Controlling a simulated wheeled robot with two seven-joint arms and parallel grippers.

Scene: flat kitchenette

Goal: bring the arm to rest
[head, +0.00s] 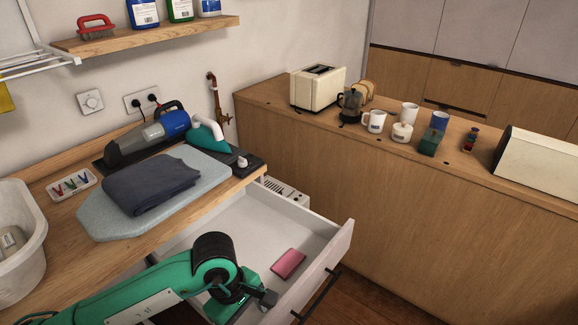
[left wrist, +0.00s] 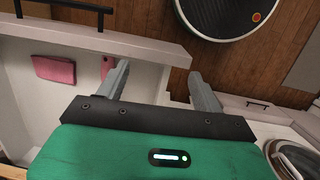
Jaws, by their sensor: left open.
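My green left arm enters the head view from the bottom left and reaches over the open drawer (head: 338,248). My left gripper (head: 264,298) is at the drawer's near right part, to the lower left of a pink item (head: 288,263) lying in the drawer. In the left wrist view my left gripper (left wrist: 160,85) has its two grey fingers apart with nothing between them. The drawer's front wall (left wrist: 125,40) runs behind the fingers. Pink shows inside the drawer (left wrist: 54,69), with another pink patch beside the left finger. My right gripper is in neither view.
A counter with an ironing board (head: 110,222), a folded dark cloth (head: 150,183) and a white tub (head: 20,240) is at left. A wooden counter with a toaster (head: 318,86) and mugs stands behind. A round black object (left wrist: 230,12) lies on the wooden floor.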

